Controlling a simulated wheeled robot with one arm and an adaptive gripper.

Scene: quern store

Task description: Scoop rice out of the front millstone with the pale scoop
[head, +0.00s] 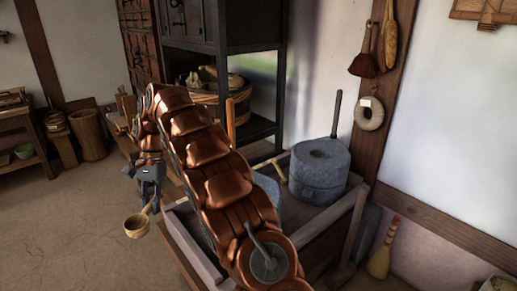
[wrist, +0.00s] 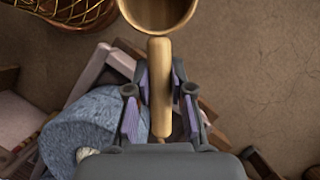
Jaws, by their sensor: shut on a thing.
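My gripper (head: 150,180) is shut on the handle of the pale scoop (head: 137,227), out to the left of the wooden stand. In the wrist view the scoop's handle (wrist: 160,75) runs between the fingers, and its round bowl is cut off by the top edge. The bowl looks empty in the head view. The front millstone (head: 266,187) is mostly hidden behind my arm. A grey millstone (wrist: 95,118), seemingly the front one, lies lower left in the wrist view, with a pale patch (wrist: 87,153) that may be rice. The scoop is apart from it.
A second grey millstone (head: 320,168) with an upright handle stands at the back of the wooden stand (head: 188,247). A dark shelf (head: 245,80) stands behind. A broom (head: 383,252) leans by the right wall.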

